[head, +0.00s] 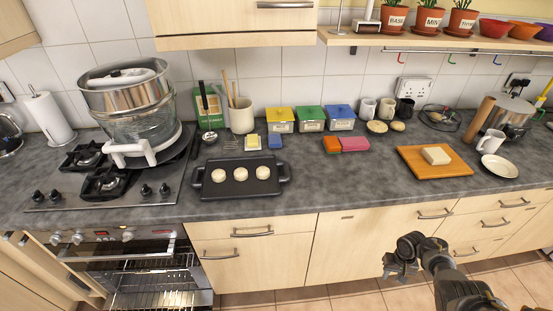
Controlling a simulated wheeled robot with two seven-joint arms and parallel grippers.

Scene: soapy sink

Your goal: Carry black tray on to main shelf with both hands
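The black tray (241,191) lies flat on the grey counter, with a handle at its left and right ends. Three pale round dough pieces (240,174) sit on it in a row. The oven (135,270) at the lower left shows its wire shelves (150,264) inside. My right gripper (396,270) is in front of the lower cabinets, below the counter edge and well to the right of the tray. It looks open and empty. My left gripper is not in view.
A hob with a large steamer pot (130,100) stands left of the tray. Butter (252,142) and a blue sponge (275,142) lie just behind it. A wooden board (417,168) is further right.

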